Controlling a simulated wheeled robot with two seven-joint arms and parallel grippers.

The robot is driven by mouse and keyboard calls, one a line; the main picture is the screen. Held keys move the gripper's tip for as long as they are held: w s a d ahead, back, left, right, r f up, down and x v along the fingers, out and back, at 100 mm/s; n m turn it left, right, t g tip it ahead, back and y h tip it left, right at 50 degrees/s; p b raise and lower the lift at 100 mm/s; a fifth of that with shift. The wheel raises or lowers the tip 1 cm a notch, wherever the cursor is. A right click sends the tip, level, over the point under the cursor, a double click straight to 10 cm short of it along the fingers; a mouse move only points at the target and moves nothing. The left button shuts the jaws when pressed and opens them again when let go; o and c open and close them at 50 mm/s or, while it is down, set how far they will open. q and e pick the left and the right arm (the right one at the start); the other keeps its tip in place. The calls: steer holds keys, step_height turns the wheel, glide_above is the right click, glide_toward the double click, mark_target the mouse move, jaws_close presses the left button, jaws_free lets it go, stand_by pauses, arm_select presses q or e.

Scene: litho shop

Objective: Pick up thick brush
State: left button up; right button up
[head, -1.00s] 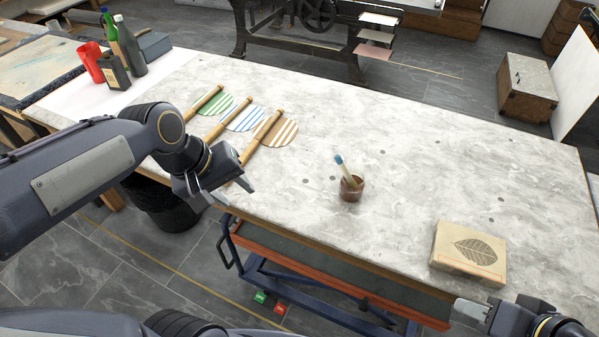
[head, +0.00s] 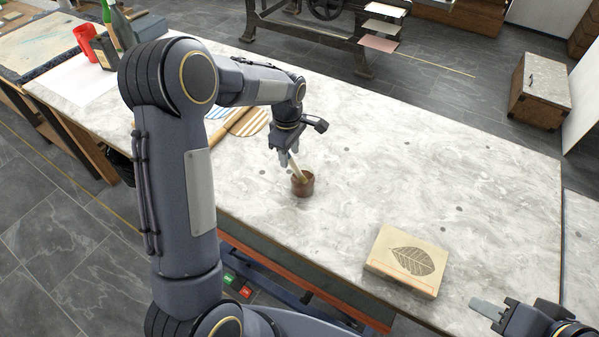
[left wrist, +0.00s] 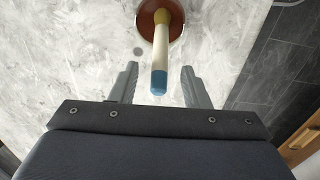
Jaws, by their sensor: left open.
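My left gripper (head: 288,160) is at the upper end of the brush in the head view. In the left wrist view its two fingers (left wrist: 160,85) are open, with the blue end between them and gaps at both sides.
A box with a leaf print (head: 408,262) lies near the table's front edge. Striped round paddles (head: 245,120) are partly behind my left arm. Bottles and a red cup (head: 88,39) stand at the back left.

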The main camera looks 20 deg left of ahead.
mark_target(290, 156)
arm_select(q)
steer(key=shift+f, duration=1.6)
steer(key=shift+c, duration=0.2)
jaws_close()
steer(key=shift+r, duration=0.1)
